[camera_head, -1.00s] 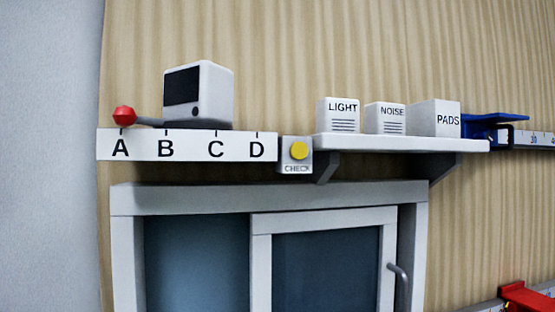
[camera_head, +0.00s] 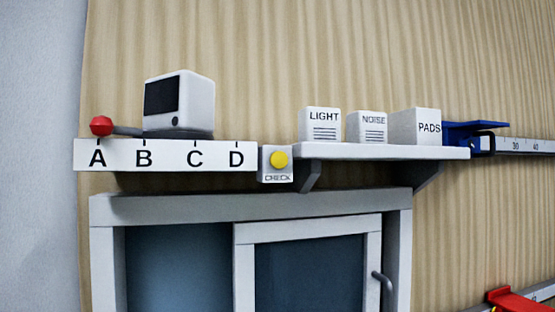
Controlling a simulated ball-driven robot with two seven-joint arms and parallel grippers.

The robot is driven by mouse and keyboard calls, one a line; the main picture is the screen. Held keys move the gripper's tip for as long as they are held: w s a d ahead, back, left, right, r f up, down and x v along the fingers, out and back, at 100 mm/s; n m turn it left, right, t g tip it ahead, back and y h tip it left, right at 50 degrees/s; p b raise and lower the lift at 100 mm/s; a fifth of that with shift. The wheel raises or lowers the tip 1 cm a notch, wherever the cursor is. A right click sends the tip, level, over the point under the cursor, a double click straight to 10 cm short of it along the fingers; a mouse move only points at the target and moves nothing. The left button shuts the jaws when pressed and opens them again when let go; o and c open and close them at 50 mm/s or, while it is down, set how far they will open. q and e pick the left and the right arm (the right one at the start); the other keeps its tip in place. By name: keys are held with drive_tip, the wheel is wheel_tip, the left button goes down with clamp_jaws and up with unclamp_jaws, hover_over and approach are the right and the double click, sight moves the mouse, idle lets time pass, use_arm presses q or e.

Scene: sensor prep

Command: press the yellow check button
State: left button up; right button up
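The yellow check button (camera_head: 279,159) is a round knob on a small white box labelled CHECK (camera_head: 278,177). The box sits between the lettered strip and the shelf. Nothing touches the button and it is in full view. Neither of my grippers shows in the head view.
A white strip marked A to D (camera_head: 165,157) carries a white device with a dark screen (camera_head: 179,104) and a red-knobbed lever (camera_head: 101,126). A shelf (camera_head: 385,151) holds boxes labelled LIGHT (camera_head: 320,124), NOISE (camera_head: 367,127) and PADS (camera_head: 415,127). Below is a sliding-door cabinet (camera_head: 250,203).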

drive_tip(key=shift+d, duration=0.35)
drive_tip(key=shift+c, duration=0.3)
